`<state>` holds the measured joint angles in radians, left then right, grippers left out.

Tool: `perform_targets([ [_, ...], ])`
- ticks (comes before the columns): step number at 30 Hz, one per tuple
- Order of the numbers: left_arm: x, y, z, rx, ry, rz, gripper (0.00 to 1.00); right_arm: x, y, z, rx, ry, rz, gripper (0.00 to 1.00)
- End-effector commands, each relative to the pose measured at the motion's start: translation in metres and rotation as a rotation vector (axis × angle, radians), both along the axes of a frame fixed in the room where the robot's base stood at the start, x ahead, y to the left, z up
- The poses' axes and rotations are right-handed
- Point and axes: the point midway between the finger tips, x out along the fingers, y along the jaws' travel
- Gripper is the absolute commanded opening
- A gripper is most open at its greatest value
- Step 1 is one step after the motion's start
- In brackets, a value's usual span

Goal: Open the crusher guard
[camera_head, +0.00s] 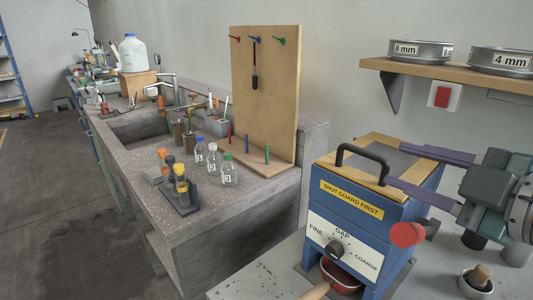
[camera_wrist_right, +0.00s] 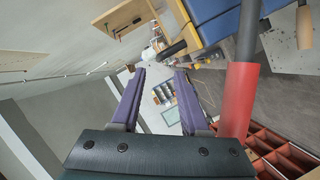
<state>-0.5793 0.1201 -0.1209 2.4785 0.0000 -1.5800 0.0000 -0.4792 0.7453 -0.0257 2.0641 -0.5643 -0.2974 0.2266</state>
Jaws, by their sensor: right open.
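The crusher (camera_head: 350,217) is a blue box at the lower right in the head view, with a yellow "SHUT GUARD FIRST" label. Its guard (camera_head: 365,174) lies flat on top, with a tan frame and a black arched handle (camera_head: 362,150) at the front left. My right gripper (camera_head: 394,165) comes in from the right, its purple fingers spread over the top, to the right of the handle and apart from it. In the right wrist view the gripper (camera_wrist_right: 160,72) is open and empty. The crusher's blue side (camera_wrist_right: 210,22) shows at the top there. My left gripper is out of view.
A red grip (camera_head: 405,234) sticks out from the crusher's right side, and looks close in the wrist view (camera_wrist_right: 238,98). A shelf (camera_head: 430,73) with labelled sieves is above. A red bowl (camera_head: 342,278) sits under the crusher. A pegboard (camera_head: 270,110) and bottles stand left.

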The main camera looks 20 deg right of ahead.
Motion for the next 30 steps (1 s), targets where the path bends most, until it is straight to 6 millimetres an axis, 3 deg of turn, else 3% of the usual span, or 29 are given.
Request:
perform_targets([
  [16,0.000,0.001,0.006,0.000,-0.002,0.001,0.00,0.075,0.004,-0.014,0.001,-0.001,-0.004,0.45],
  [21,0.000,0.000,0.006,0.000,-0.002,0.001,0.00,0.087,0.005,-0.018,0.001,0.001,-0.003,0.45],
  [30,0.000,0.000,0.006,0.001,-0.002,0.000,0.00,0.089,0.005,-0.019,0.001,0.003,-0.002,0.45],
])
